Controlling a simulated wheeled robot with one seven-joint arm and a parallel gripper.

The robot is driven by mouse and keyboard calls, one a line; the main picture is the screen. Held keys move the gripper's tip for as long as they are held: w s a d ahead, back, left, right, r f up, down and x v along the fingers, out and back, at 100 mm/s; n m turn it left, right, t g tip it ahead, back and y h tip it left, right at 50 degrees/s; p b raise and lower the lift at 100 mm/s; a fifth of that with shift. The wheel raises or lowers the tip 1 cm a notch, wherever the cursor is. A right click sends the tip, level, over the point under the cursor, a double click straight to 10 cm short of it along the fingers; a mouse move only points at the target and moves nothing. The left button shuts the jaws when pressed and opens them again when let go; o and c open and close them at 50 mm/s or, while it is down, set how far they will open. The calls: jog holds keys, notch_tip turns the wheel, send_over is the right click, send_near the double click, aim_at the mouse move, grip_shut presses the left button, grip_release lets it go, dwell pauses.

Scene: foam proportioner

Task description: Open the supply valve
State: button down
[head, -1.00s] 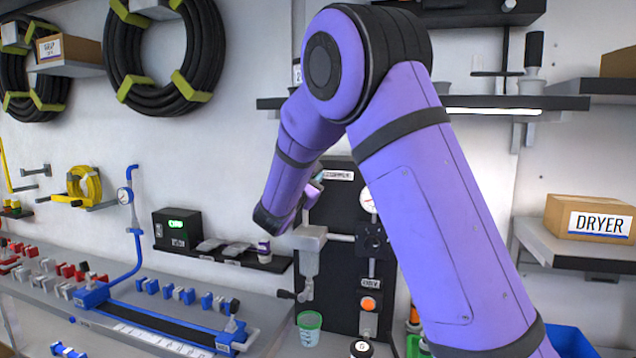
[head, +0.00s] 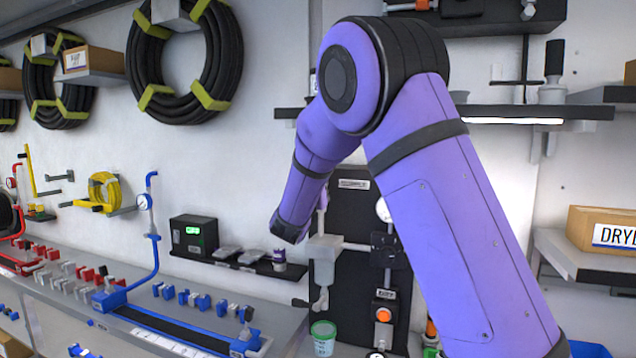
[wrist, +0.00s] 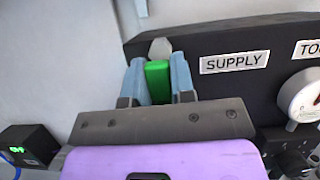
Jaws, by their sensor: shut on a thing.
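The supply valve's green handle (wrist: 157,82) stands between the two light-blue fingers of my gripper (wrist: 158,80) in the wrist view. The fingers are shut on it from both sides. A grey rounded knob (wrist: 160,48) shows just beyond the handle. The SUPPLY label (wrist: 235,62) is to the right on the black panel (wrist: 210,45). In the head view the same panel (head: 357,215) stands against the wall. My forearm hides most of the gripper and the handle there. The valve body and how far the handle is turned cannot be made out.
A white gauge (wrist: 302,97) sits right of the SUPPLY label. Below are a grey fitting (head: 325,250), an orange button (head: 384,314) and a green cup (head: 323,338). A small shelf with a green-lit box (head: 194,236) lies to the left.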

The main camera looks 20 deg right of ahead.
jog(key=shift+f, duration=0.1)
jog(key=c, duration=1)
grip_release()
jog(key=shift+o, duration=0.2)
jog(key=v, duration=1)
jog(key=shift+s+a, duration=0.25)
jog(key=shift+a, duration=0.05)
jog(key=shift+f, duration=0.1)
